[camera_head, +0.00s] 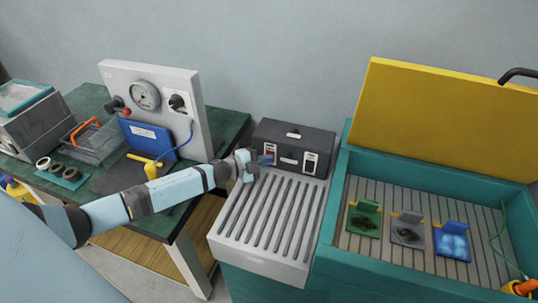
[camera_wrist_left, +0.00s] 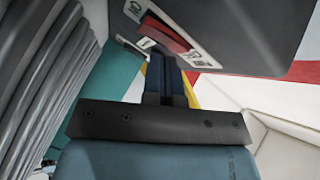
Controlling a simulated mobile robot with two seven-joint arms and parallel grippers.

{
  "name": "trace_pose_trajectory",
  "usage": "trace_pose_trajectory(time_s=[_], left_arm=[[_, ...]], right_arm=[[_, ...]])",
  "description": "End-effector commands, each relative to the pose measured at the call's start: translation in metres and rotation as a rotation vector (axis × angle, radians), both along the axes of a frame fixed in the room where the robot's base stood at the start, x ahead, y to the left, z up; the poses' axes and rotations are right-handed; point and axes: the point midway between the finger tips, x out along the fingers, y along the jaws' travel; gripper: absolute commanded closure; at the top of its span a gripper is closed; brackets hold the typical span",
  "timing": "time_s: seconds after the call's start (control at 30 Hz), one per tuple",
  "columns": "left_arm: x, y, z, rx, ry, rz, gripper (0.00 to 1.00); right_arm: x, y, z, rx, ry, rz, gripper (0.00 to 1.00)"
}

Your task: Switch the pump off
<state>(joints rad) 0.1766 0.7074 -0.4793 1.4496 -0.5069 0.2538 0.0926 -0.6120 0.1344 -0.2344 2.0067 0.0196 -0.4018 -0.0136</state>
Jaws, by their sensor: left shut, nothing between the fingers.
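A dark control box (camera_head: 294,134) stands at the back of the grey ribbed top. Its front has two white switch plates. The left plate has a red switch (camera_head: 269,148), partly hidden by my gripper; the right plate has a dark switch (camera_head: 310,162). I cannot read which one is for the pump. My left gripper (camera_head: 264,160) is shut and empty, right in front of the left plate. In the left wrist view the red rocker switch (camera_wrist_left: 168,33) lies just beyond the shut fingertips (camera_wrist_left: 160,62). I cannot tell whether they touch it. My right gripper is not in view.
The grey ribbed top (camera_head: 272,222) is bare. At right, a teal bin (camera_head: 390,274) with its yellow lid (camera_head: 435,110) raised holds several coloured pouches.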

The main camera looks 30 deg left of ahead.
Motion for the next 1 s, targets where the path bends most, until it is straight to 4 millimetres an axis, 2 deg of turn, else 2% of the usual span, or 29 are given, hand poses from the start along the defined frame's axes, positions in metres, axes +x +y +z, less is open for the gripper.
trace_pose_trajectory(time_s=[0.5, 0.8, 1.0], left_arm=[[-0.014, -0.004, -0.001, 0.0, 0.0, 0.0, 1.0], [-0.016, -0.004, -0.001, 0.0, 0.0, 0.0, 1.0], [-0.033, -0.008, -0.003, -0.002, 0.002, 0.0, 1.0]], right_arm=[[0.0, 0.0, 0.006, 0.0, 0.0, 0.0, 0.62], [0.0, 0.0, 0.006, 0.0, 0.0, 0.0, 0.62], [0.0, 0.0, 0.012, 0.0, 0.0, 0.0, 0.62]])
